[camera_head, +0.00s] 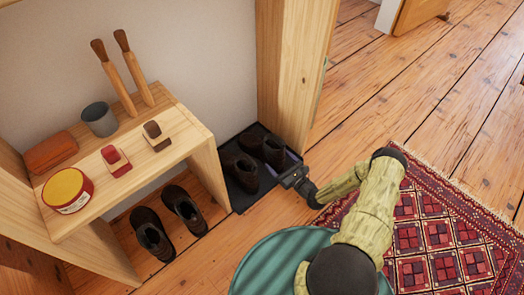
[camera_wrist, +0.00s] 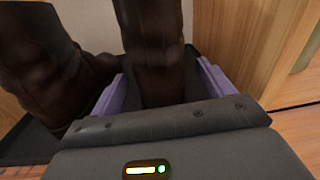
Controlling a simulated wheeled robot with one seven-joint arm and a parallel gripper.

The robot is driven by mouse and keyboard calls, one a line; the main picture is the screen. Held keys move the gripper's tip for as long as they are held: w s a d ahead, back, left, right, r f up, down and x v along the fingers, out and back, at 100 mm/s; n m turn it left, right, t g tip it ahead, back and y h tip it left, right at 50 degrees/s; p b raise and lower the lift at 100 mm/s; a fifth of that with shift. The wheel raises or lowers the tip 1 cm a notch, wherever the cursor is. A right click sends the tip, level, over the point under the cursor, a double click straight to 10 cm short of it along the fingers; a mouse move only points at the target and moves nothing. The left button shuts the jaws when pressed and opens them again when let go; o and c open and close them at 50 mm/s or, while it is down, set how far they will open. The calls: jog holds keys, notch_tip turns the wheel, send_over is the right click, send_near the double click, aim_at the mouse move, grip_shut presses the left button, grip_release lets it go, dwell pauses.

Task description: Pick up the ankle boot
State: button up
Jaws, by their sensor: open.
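A pair of dark brown ankle boots stands on a black tray (camera_head: 240,196) beside a wooden post. My gripper (camera_head: 288,170) reaches in low from the right. In the wrist view, my gripper (camera_wrist: 163,72) is open, with its purple fingers on either side of one ankle boot (camera_wrist: 155,50); I cannot tell whether they touch it. This looks like the boot nearer the post (camera_head: 272,150) in the head view. The other boot (camera_wrist: 45,60) stands just left of the left finger, and also shows in the head view (camera_head: 240,168). The boot's lower front is hidden by my gripper.
The wooden post (camera_head: 285,70) rises close behind the tray. A wooden bench (camera_head: 205,150) stands left, holding brushes, a cup, a tin and small blocks. Another dark pair of footwear (camera_head: 183,208) is under it. A red patterned rug (camera_head: 440,235) lies right; a green ribbed round thing (camera_head: 275,255) is in front.

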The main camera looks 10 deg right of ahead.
aim_at(276, 141)
jog(key=x, duration=0.1)
jog(key=b+x, duration=0.1)
jog(key=shift+w+a+f, duration=0.2)
jog(key=shift+w+a+r, duration=0.15)
jog(key=shift+w+a, duration=0.05)
jog(key=shift+w, duration=0.15)
jog(key=shift+r, duration=0.1)
jog(key=c, duration=1.5)
jog(key=shift+r, duration=0.1)
notch_tip(276, 141, up, 10)
jog(key=p, duration=0.7)
jog(key=shift+p, duration=0.35)
